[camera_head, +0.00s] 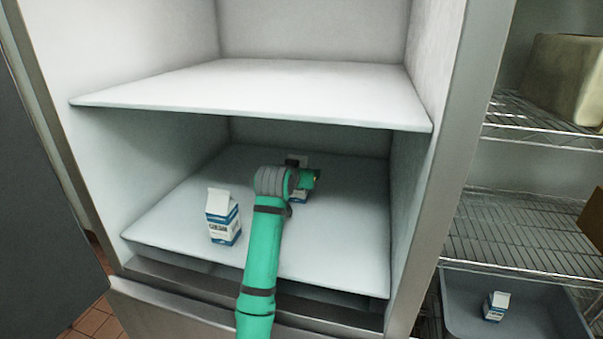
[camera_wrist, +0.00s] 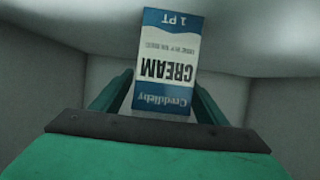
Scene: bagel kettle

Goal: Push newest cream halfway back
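My gripper (camera_head: 305,178) reaches into the lower compartment of the fridge, over the rear part of the lower shelf (camera_head: 345,235). A blue and white cream carton (camera_head: 299,196) is at the gripper and mostly hidden behind my arm. In the wrist view this carton (camera_wrist: 166,62) shows its label upside down, with one finger along each side. The fingers are apart, and both tips appear at or very near the carton's edges. I cannot tell whether they clamp it. Another cream carton (camera_head: 223,217) stands upright near the front left of the same shelf.
An upper shelf (camera_head: 260,90) hangs close above my gripper. Fridge walls bound both sides. The lower shelf is clear to the right of my arm.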

